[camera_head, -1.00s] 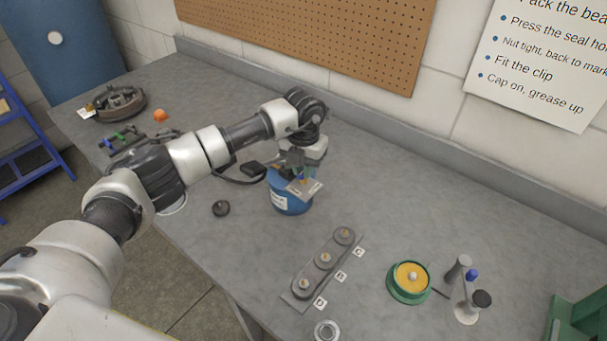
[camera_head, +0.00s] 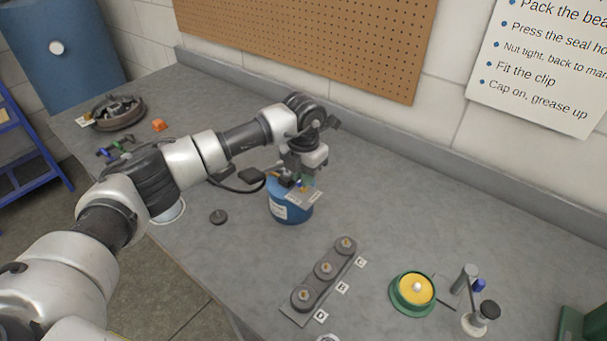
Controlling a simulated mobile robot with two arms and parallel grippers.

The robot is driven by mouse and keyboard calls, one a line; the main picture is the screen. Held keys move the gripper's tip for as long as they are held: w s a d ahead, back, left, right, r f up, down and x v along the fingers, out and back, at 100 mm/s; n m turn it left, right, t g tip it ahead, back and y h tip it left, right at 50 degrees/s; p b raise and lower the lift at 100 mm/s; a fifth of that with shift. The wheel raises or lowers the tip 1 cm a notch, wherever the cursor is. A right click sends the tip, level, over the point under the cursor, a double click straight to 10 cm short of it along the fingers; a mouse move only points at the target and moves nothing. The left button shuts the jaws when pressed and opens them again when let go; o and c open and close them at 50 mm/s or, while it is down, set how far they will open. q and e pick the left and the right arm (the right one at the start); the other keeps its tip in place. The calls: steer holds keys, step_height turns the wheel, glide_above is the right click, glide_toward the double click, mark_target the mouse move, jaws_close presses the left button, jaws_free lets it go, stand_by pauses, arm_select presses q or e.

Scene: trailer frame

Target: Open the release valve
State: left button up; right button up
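A blue canister (camera_head: 290,209) with a white label stands upright on the grey workbench. Small light grey plates (camera_head: 297,198) show at its top, and a small orange-yellow part (camera_head: 276,175) shows at the back left of the top. I cannot make out which part is the release valve. My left gripper (camera_head: 300,182) points down at the canister's top. Its fingertips are small and partly hidden among the parts there, so I cannot tell whether they are open, shut or touching. My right gripper is not in view.
A three-post block (camera_head: 325,277) with lettered tags lies in front. A green-and-yellow round part (camera_head: 414,290) and a small stand (camera_head: 474,318) are at right. A drum-like part (camera_head: 118,111) sits at far left.

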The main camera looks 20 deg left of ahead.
arm_select(q)
steer(key=o, duration=0.4)
steer(key=shift+r, duration=0.1)
step_height(320, 180, up, 11)
steer(key=shift+f+b, duration=0.1)
steer(key=shift+b, duration=1.15)
